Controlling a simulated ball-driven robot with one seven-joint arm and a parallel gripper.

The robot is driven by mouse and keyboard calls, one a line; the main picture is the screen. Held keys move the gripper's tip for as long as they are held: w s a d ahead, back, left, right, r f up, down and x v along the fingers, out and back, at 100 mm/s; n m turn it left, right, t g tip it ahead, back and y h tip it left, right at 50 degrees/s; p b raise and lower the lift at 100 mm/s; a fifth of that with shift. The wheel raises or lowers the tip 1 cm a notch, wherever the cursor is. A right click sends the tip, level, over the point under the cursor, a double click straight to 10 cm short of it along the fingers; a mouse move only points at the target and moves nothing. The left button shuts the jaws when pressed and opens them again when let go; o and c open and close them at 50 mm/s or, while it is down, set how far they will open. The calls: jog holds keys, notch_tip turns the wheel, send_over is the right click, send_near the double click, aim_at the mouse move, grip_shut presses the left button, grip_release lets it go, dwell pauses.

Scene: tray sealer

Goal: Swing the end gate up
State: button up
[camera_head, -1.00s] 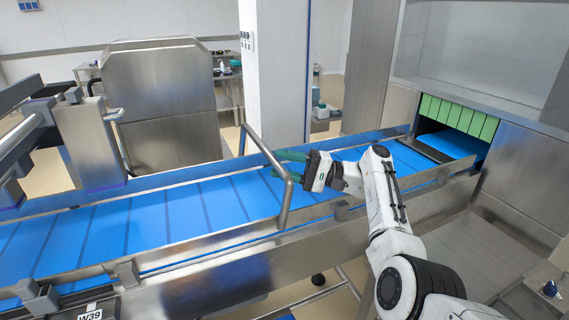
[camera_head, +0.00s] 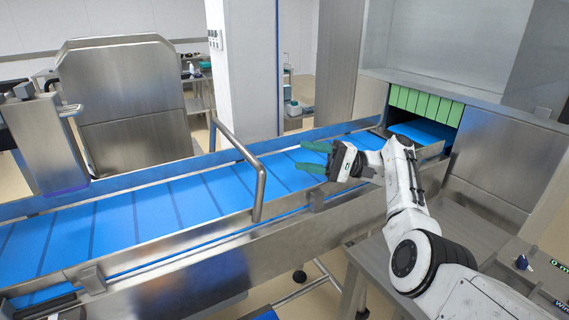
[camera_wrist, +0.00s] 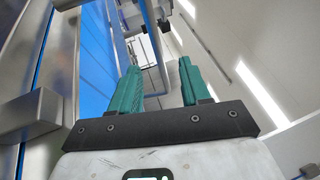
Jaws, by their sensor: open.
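A bent steel tube gate (camera_head: 240,150) spans the blue conveyor belt (camera_head: 160,212), with one leg coming down at the near rail. I take it to be the end gate. My gripper (camera_head: 308,158) is over the belt to the right of the gate, apart from it in the picture, its green fingers pointing left. The gripper is open and empty. In the wrist view the two green fingers (camera_wrist: 160,70) are spread, with a grey tube showing beyond them; I cannot tell surely whether it is the gate.
The near steel side rail (camera_head: 200,248) runs along the belt. Green strip curtains (camera_head: 425,104) hang at the machine opening on the right. A steel cabinet (camera_head: 125,100) and a white pillar (camera_head: 243,70) stand behind the belt. Air above the belt around the gate looks free.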

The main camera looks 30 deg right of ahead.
jog(key=shift+r+b+v, duration=0.2)
jog(key=shift+b+v, duration=0.05)
jog(key=shift+v, duration=0.75)
jog(key=shift+r+b+v, duration=0.2)
jog(key=shift+r+v, duration=0.05)
jog(key=shift+v, duration=0.75)
jog(key=shift+d, duration=0.1)
